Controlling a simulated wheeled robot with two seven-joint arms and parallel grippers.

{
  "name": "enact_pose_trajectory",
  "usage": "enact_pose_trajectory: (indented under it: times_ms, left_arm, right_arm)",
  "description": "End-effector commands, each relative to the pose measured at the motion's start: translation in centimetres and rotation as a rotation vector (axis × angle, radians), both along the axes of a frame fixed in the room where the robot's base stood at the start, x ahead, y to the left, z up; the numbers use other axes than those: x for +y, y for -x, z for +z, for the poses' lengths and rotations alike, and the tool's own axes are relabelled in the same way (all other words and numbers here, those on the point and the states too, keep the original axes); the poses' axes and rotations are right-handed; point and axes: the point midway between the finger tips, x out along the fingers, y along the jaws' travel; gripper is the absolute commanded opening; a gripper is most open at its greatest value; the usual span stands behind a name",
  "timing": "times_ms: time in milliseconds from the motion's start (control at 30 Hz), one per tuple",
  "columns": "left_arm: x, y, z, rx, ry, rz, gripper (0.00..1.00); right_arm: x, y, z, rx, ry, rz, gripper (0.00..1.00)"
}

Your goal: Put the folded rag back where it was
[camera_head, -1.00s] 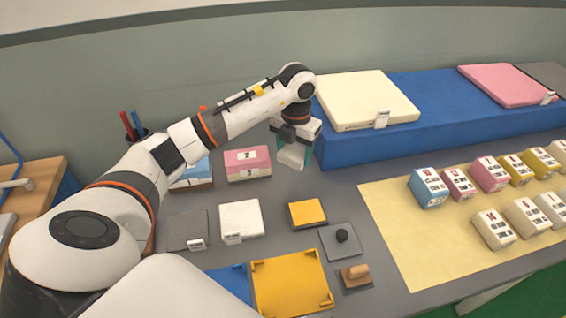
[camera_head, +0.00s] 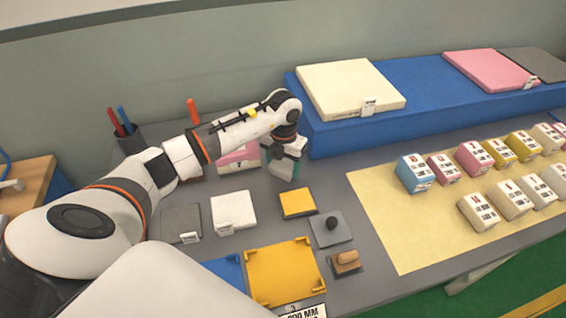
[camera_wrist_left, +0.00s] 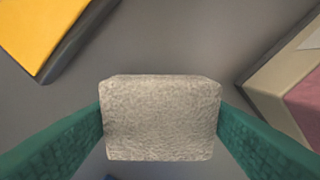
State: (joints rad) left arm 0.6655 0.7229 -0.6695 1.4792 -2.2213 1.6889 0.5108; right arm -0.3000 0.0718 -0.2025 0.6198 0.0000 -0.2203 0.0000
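The folded rag (camera_wrist_left: 161,118) is a pale grey-beige, rough-textured block. In the left wrist view it sits between the two teal fingers of my left gripper, which touch its sides. In the head view my left gripper (camera_head: 283,168) points down over the grey table, behind the yellow block and right of the pink box. The rag is mostly hidden by the gripper there, and its gap to the table is hard to judge. My right gripper is not in view.
A yellow block (camera_head: 297,203) lies in front of the gripper, and a pink box (camera_head: 238,158) is close on its left. A blue platform (camera_head: 420,112) with a cream mattress (camera_head: 350,88) stands behind right. A yellow tray (camera_head: 285,272) is at the front.

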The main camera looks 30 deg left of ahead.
Motion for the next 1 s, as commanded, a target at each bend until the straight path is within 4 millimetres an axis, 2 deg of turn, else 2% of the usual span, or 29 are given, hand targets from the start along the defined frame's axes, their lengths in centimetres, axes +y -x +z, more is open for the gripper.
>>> enact_pose_trajectory:
  times_ms: [33, 100, 367, 500, 567, 900, 1000]
  left_arm:
    - [0.0, 0.0, 0.0, 0.000, 0.000, 0.000, 0.74]
    - [0.0, 0.0, 0.0, 0.000, 0.000, 0.000, 0.85]
    - [0.0, 0.0, 0.1, 0.000, 0.000, 0.000, 0.85]
    - [0.0, -0.1, 0.9, -0.003, 0.000, 0.000, 0.85]
    - [0.0, -0.1, 1.7, -0.004, 0.000, -0.001, 0.85]
    - [0.0, -0.2, 8.9, -0.006, -0.001, -0.001, 0.85]
    - [0.0, -0.2, 10.5, -0.004, 0.000, 0.000, 0.85]
  right_arm:
    - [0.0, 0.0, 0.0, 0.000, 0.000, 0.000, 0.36]
    - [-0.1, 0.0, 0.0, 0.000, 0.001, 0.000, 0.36]
    - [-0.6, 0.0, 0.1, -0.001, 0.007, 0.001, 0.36]
    - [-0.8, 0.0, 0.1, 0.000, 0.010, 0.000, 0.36]
    - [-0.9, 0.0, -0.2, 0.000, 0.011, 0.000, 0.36]
    - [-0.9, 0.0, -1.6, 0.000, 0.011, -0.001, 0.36]
    - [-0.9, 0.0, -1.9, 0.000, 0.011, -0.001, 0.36]
